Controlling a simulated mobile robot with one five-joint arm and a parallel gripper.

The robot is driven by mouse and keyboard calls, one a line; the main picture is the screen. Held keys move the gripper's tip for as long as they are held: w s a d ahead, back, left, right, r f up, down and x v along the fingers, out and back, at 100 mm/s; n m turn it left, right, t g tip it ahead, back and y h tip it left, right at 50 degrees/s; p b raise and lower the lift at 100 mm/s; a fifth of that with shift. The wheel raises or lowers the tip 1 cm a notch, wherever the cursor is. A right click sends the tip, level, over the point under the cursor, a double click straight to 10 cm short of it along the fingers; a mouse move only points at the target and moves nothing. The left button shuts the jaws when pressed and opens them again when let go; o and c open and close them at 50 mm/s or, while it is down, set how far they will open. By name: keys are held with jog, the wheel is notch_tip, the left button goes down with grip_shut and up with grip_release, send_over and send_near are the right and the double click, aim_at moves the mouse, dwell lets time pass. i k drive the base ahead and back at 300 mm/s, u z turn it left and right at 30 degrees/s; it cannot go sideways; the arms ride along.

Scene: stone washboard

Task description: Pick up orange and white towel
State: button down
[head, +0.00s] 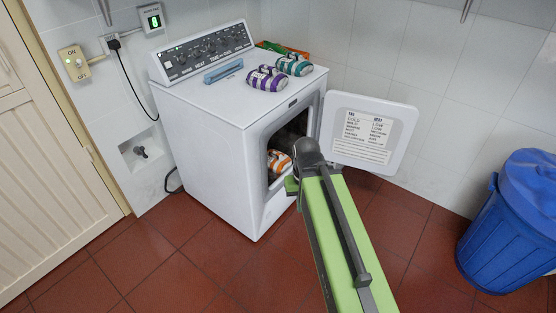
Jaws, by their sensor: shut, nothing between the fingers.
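The orange and white towel (279,161) is rolled up inside the white dryer (205,150), seen through its open front doorway. Its right part is hidden by the end of my arm. My gripper (292,184) is at the dryer's opening, just right of and below the towel in the picture. It is shut and holds nothing. Its fingertips are mostly hidden behind my arm, so I cannot tell how far they are from the towel.
The dryer door (370,134) stands open to the right. A purple and white towel (267,79), a teal and white towel (294,65) and a blue object (223,71) lie on top. A blue bin (515,225) stands at right. The red tiled floor in front is clear.

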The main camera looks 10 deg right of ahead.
aim_at(278, 162)
jog(key=u, duration=0.15)
jog(key=i, duration=0.95)
jog(key=u, duration=1.3)
jog(key=k, duration=1)
jog(key=z, duration=0.55)
jog(key=i, duration=0.5)
jog(key=u, duration=0.1)
